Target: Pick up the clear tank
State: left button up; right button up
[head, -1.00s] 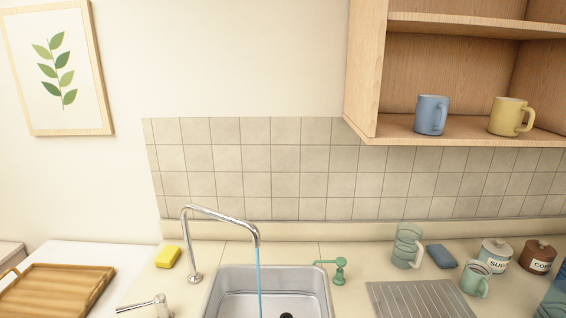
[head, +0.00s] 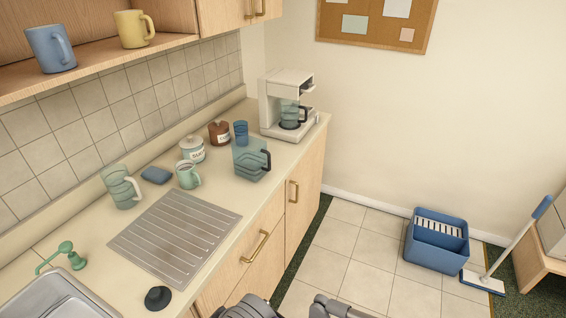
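A clear, blue-green tank (head: 250,163) with a dark handle on its right side stands upright on the counter, left of and nearer than the coffee maker. A second clear vessel, a carafe (head: 291,111) with a dark handle, sits inside the white coffee maker (head: 271,98). Grey parts of my own arms show at the bottom edge, well below the tank. Neither gripper's fingers can be made out, and nothing of mine touches the tank.
Behind the tank stand a blue cup (head: 241,131), a brown canister (head: 219,133) and a sugar canister (head: 192,148). A blue bucket (head: 437,263) and a mop (head: 508,252) stand on the floor at right.

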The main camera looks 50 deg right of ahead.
aim_at(252, 158)
jog(key=l+z, duration=0.1)
jog(key=z, duration=1.5)
